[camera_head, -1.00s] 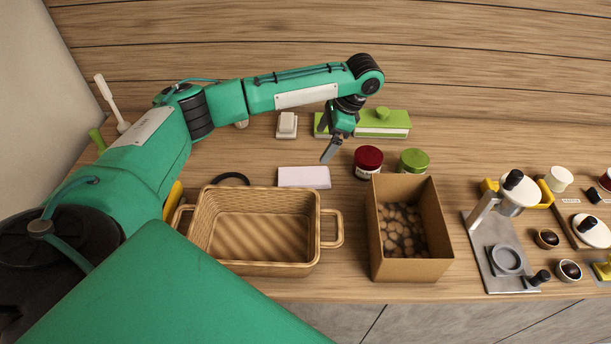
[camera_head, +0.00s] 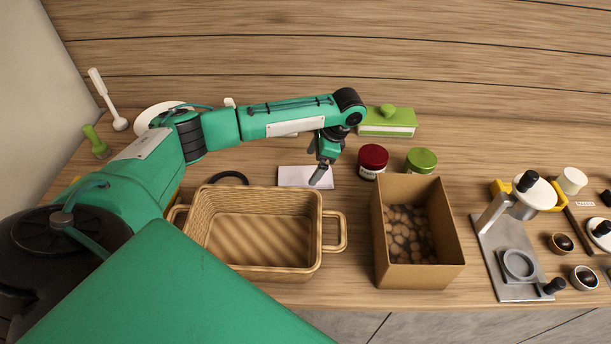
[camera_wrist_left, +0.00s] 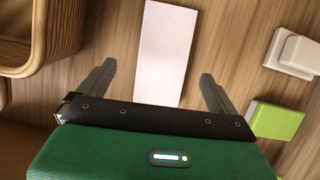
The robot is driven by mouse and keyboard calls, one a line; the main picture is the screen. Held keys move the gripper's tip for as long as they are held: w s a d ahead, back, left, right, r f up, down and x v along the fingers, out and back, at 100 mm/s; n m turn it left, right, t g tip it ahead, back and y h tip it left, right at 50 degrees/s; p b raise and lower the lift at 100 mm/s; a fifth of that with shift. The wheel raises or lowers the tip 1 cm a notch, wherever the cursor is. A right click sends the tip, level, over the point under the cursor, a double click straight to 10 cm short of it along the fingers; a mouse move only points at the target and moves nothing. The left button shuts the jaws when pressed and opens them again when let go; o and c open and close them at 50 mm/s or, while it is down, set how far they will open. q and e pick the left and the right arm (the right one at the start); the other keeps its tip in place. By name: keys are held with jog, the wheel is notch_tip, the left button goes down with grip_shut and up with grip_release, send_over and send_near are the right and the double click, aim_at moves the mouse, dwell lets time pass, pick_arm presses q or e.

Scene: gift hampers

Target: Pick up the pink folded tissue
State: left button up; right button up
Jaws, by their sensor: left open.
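The folded tissue is a pale pink, nearly white flat rectangle (camera_head: 295,177) on the wooden counter, just behind the wicker basket. In the left wrist view the tissue (camera_wrist_left: 165,50) lies ahead, between the lines of the two fingers. My left gripper (camera_head: 317,168) is open and empty, above the tissue's right end in the head view. Its fingers also show spread apart in the left wrist view (camera_wrist_left: 157,82). The gripper hides part of the tissue's right side in the head view. My right gripper is not in view.
The wicker basket (camera_head: 192,228) stands in front of the tissue. A cardboard box (camera_head: 421,277) of round brown pieces is to its right. A red-lidded jar (camera_head: 373,157) and a green-lidded jar (camera_head: 420,160) stand close by. A green-lidded box (camera_head: 388,122) is behind.

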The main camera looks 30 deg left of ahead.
aim_at(305, 175)
pick_arm(q)
jog(key=shift+a+f, duration=0.1)
jog(key=shift+f, duration=0.15)
jog(key=p+x, duration=0.2)
jog(key=x, duration=0.1)
jog(key=shift+w+a+f, duration=0.15)
jog(key=shift+a+f, duration=0.05)
jog(key=shift+f, duration=0.1)
jog(key=shift+a+f, duration=0.15)
jog(key=shift+f, duration=0.4)
jog(key=c, duration=1.1)
